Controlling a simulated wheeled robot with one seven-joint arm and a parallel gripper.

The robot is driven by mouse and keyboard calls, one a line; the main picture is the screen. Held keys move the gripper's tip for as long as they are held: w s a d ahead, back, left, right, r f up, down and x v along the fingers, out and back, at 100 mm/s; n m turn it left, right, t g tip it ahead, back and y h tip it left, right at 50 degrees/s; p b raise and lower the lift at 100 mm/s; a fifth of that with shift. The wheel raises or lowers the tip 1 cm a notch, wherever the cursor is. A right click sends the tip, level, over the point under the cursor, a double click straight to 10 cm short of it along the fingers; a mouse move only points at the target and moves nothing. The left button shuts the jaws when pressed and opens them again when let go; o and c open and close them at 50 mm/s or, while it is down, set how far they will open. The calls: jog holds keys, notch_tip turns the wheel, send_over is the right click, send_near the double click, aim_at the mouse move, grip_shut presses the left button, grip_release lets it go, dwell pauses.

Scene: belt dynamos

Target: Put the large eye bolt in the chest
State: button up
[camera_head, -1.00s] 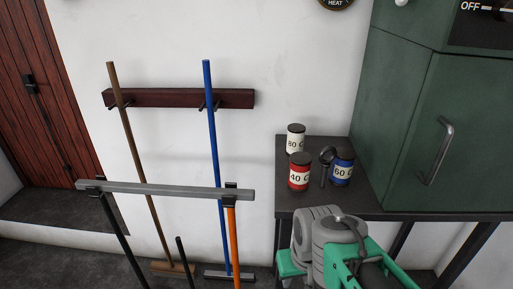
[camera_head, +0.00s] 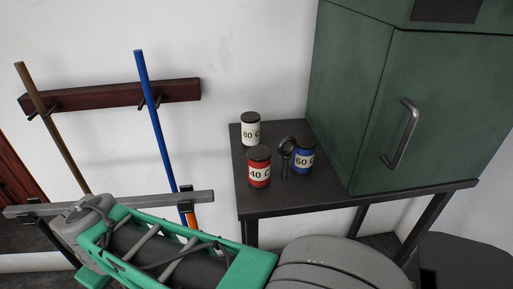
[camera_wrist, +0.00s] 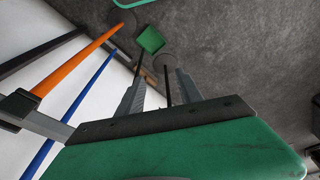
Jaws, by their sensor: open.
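The large eye bolt (camera_head: 287,148) is dark grey, with a ring at its top. It stands upright on the dark table (camera_head: 300,203), between the red can (camera_head: 259,170) and the blue can (camera_head: 303,156). Nothing in view is clearly a chest. My gripper (camera_wrist: 158,80) shows in the wrist view, its two fingers apart with nothing held between them. It points down over the grey floor, away from the bolt. In the head view my arm crosses the bottom, and the gripper cannot be made out.
A white can (camera_head: 251,130) stands behind the red can. A green cabinet (camera_head: 365,110) with a metal handle fills the table's right side. On the left, a blue pole (camera_head: 156,115) and a brown pole (camera_head: 45,110) lean on a wall rack, behind a grey rail (camera_head: 130,200).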

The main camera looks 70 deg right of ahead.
jog(key=d+r+p, duration=0.4)
jog(key=d+r, duration=0.4)
jog(key=d, duration=0.4)
jog(key=n+g+p, duration=0.2)
jog(key=p, duration=0.6)
send_near(286, 155)
jog(key=w, duration=0.1)
jog(key=w+f, duration=0.1)
jog(key=w, duration=0.1)
jog(key=w+a, duration=0.1)
jog(key=w, duration=0.1)
jog(key=shift+w+f, duration=0.15)
jog(key=shift+f, duration=0.05)
jog(key=s+f+n, duration=0.1)
jog(key=s+d+n, duration=0.1)
jog(key=s+n, duration=0.1)
jog(key=s+d+f+n+p, duration=0.1)
jog(key=s+n, duration=0.1)
jog(key=shift+f, duration=0.3)
notch_tip(286, 155, down, 7)
jog(key=shift+f+p, duration=0.2)
jog(key=shift+p, duration=0.4)
jog(key=shift+f, duration=0.3)
grip_shut()
